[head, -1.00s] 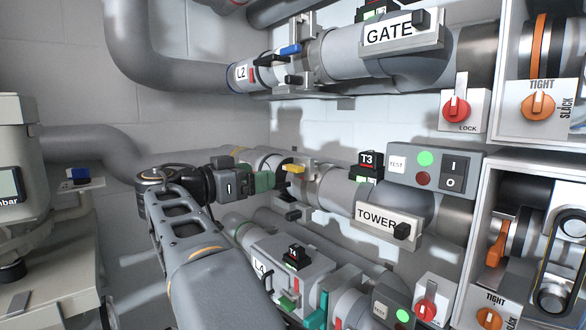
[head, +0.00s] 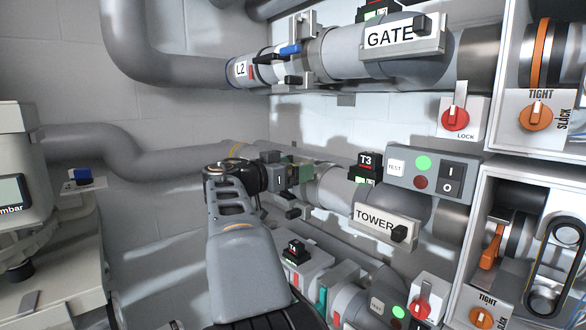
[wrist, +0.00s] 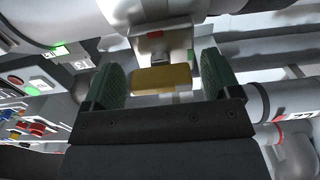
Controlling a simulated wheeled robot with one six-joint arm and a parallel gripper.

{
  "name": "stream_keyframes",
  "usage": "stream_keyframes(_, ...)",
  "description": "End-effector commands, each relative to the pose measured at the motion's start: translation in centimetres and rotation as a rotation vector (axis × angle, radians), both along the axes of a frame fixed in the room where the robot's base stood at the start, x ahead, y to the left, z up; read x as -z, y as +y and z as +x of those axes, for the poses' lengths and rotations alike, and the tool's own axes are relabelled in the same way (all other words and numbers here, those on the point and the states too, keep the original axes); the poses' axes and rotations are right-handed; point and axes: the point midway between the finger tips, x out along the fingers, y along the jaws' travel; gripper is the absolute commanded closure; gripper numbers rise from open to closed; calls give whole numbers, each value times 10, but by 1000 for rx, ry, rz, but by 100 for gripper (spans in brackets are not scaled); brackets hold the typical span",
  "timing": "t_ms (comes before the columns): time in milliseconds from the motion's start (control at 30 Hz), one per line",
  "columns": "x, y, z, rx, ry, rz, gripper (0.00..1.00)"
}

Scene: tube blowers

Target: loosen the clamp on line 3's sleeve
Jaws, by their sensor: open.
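Line 3's pipe (head: 328,186) runs across the middle of the head view, with the T3 box (head: 366,166) and the TOWER plate (head: 385,224) on it. My gripper (head: 296,173) is at the left part of this pipe, over the sleeve area, and hides the yellow clamp handle there. In the wrist view the yellow handle (wrist: 162,77) lies between the two green finger pads of my open gripper. A gap shows on each side of it, so the pads look apart from it. A grey bracket is just behind the handle.
Line 2's pipe (head: 345,55) with its blue handle (head: 290,50) runs above. Line 4's block (head: 300,262) lies below my gripper. A TEST panel (head: 433,172) with green and red lights and a red LOCK knob (head: 455,118) are at right.

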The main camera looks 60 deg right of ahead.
Motion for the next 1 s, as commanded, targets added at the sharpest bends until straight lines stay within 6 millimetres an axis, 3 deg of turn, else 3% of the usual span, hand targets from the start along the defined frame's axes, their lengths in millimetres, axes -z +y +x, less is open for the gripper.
stream_keyframes(100,0,0,0,0,0,0,19)
stream_keyframes(600,0,0,0,0,0,0,66)
stream_keyframes(1000,3,1,0,1,99,34,66)
